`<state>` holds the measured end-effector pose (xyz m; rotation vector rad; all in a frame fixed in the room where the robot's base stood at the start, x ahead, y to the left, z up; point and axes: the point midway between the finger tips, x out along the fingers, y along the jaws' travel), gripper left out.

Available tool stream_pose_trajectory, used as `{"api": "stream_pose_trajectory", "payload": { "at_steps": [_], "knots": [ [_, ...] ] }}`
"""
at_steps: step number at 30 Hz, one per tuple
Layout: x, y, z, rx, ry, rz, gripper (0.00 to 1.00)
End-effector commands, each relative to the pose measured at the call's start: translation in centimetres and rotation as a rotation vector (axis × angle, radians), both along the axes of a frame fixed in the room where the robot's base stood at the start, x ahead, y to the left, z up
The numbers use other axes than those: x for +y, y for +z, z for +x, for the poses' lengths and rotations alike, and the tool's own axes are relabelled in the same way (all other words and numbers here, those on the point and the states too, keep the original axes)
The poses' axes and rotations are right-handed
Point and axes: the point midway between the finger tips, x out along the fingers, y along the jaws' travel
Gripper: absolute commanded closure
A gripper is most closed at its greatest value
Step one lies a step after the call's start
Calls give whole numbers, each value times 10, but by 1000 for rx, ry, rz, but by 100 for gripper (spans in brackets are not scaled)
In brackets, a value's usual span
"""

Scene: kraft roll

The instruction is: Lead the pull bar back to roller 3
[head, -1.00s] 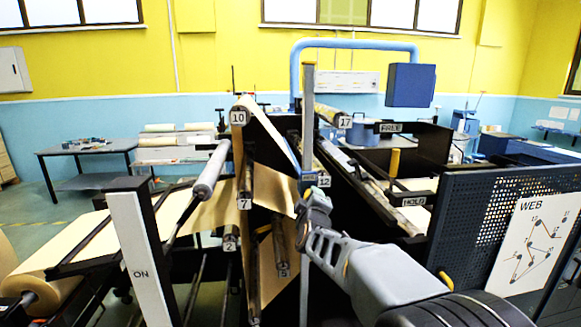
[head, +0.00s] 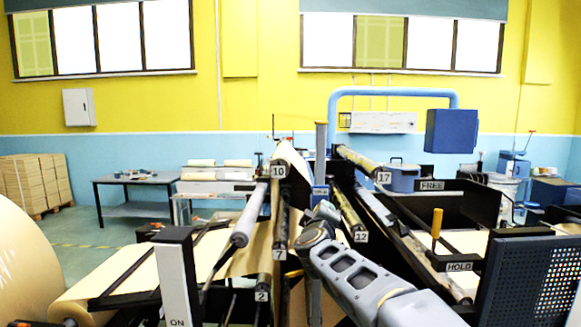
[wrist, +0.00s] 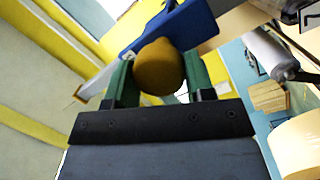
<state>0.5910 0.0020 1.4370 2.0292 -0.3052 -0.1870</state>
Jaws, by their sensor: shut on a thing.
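In the wrist view, the green fingers of my gripper (wrist: 160,84) are closed on a rounded ochre knob (wrist: 159,66). A blue block (wrist: 180,25) lies just beyond the knob; I cannot tell whether both belong to the pull bar. In the head view, my arm reaches in from the lower right to the rollers, and the fingers are hidden. Number plates mark roller 10 (head: 278,171), roller 7 (head: 280,254), roller 2 (head: 262,296), roller 12 (head: 361,236) and roller 17 (head: 384,177). No plate reading 3 is visible.
A white ON post (head: 175,280) stands front left, near a large kraft roll (head: 25,265). A perforated dark panel (head: 535,285) stands at the right. A yellow-handled lever (head: 436,222) is between the FREE (head: 432,185) and HOLD (head: 459,266) plates.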

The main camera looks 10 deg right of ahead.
Motion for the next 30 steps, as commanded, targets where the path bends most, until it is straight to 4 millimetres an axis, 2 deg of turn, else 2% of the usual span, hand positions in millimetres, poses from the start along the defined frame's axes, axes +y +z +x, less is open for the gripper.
{"api": "stream_pose_trajectory", "payload": {
  "at_steps": [3,21,24,30],
  "knots": [
    [12,20,2,-7,3,2,89],
    [63,104,9,-3,3,2,89],
    [70,117,10,-4,1,1,89],
    [77,129,10,-2,1,-1,89]
  ]
}}
